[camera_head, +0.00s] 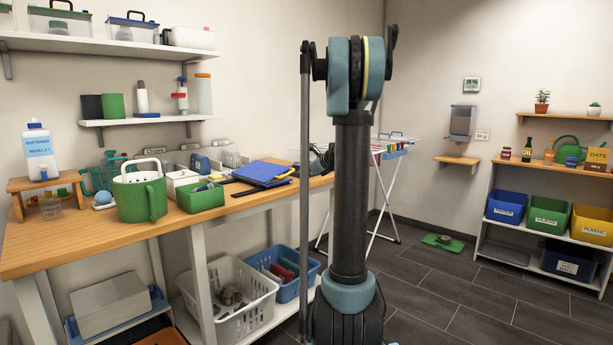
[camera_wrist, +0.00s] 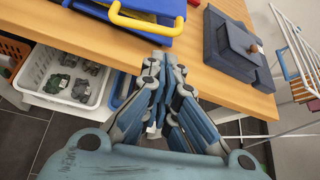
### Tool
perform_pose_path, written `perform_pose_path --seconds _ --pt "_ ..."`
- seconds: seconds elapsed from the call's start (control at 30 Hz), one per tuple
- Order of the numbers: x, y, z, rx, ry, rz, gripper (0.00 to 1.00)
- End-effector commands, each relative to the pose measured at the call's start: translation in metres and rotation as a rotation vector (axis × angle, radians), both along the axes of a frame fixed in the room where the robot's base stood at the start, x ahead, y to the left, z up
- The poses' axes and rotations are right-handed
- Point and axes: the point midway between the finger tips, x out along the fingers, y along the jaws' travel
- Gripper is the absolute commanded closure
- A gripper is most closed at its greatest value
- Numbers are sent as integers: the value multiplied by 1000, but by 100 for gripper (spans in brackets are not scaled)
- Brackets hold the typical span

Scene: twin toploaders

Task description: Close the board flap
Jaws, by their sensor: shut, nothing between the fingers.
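A blue board (camera_head: 262,171) lies on the wooden bench, left of my arm in the head view, with a yellow strip along its right side. In the wrist view, a blue board-like piece with a yellow handle (camera_wrist: 147,22) shows at the top, cut by the frame edge. I cannot tell its hinge or how far any flap is open. My gripper (camera_wrist: 162,62) is shut and empty at the bench's front edge, below and right of the yellow handle, apart from it. In the head view my gripper is mostly hidden behind my arm.
A dark blue box-like object (camera_wrist: 230,45) sits on the bench to the right. A white basket (camera_wrist: 68,78) stands below. A green bin (camera_head: 200,196) is left of the board; a drying rack (camera_head: 385,190) stands beyond the bench. Open floor lies right.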

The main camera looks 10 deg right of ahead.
Motion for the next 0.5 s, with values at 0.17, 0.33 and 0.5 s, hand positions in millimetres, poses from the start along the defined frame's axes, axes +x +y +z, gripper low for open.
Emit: perform_pose_path --seconds 0.17,0.33,0.5 --pt "22 13 -14 0 -1 3 100" --pt "38 21 -24 -1 0 3 100" --pt "47 26 -29 -2 -1 2 100"
